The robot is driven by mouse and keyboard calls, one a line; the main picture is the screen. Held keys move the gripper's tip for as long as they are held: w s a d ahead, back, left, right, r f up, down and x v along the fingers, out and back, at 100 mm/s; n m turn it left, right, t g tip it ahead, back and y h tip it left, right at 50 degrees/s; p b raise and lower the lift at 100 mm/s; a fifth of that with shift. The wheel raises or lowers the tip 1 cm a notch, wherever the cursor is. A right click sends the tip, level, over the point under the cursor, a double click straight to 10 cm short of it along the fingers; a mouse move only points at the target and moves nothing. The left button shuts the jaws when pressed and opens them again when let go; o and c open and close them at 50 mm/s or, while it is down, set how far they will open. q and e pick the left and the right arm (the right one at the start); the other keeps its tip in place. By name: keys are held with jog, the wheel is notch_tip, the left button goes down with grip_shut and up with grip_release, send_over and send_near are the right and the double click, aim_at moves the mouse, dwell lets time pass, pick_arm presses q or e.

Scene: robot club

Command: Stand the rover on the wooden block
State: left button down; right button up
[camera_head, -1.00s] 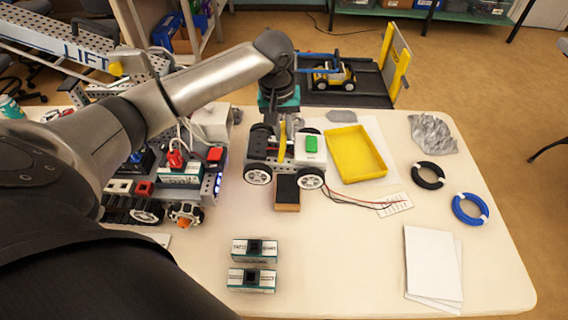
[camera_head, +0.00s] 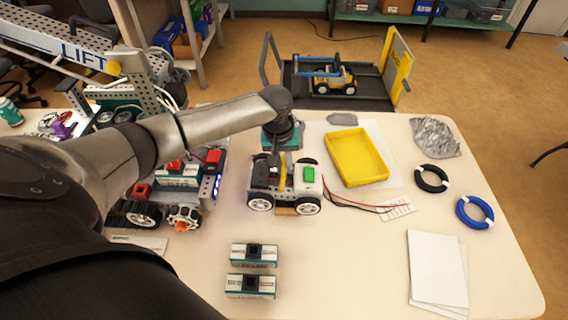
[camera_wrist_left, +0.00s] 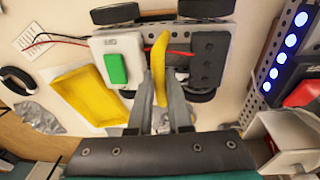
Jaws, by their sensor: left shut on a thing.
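The rover (camera_head: 306,188), a small white and dark grey vehicle with white-hubbed wheels and a green block on top, is level above the table. My left gripper (camera_head: 282,172) is above it, shut on the rover's yellow upright grip; the fingers and the yellow grip (camera_wrist_left: 160,62) show in the left wrist view. The wooden block (camera_head: 286,211) is mostly hidden under the rover; only its front edge shows between the front wheels. I cannot tell whether the rover's underside touches the block. My right gripper is not in view.
A larger robot with blue lights (camera_head: 212,188) stands close on the left. A yellow tray (camera_head: 357,181) and red and black wires lie to the right. Two small boxes (camera_head: 253,255) sit in front. The table's front middle and right are mostly clear.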

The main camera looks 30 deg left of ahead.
pick_arm(q)
jog(key=shift+w+f, duration=0.1)
jog(key=shift+f, duration=0.35)
jog(key=c, duration=0.8)
grip_release()
jog(key=shift+f, duration=0.1)
jog(key=shift+c, duration=0.2)
jog(key=shift+r, duration=0.35)
notch_tip(320, 180, up, 12)
jog(key=s+p, duration=0.2)
jog(key=shift+r+p, duration=0.25)
jog(key=shift+p, duration=0.05)
